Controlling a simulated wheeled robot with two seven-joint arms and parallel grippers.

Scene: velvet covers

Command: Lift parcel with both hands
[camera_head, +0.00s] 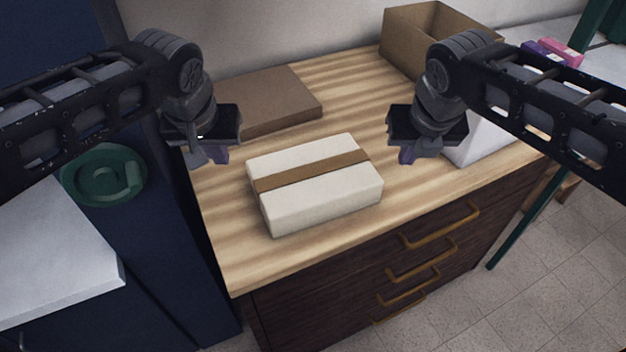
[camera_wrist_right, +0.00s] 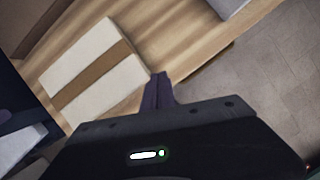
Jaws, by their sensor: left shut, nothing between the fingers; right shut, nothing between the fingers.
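The parcel (camera_head: 318,200) is a white box with a brown band around its middle. It lies flat on the wooden top of a drawer cabinet, and it also shows in the right wrist view (camera_wrist_right: 112,88). My left gripper (camera_head: 216,156) is shut and empty, above the counter to the left of the parcel's far left corner. My right gripper (camera_head: 407,155) is shut and empty, to the right of the parcel and apart from it. Its closed fingers (camera_wrist_right: 158,92) show in the right wrist view beside the parcel.
A flat brown box (camera_head: 272,100) lies behind the parcel. An open cardboard box (camera_head: 412,40) stands at the back right. A white object (camera_head: 478,140) is partly hidden behind my right arm. The wooden countertop (camera_head: 250,262) is clear in front of the parcel; drawer handles (camera_head: 440,228) stick out below.

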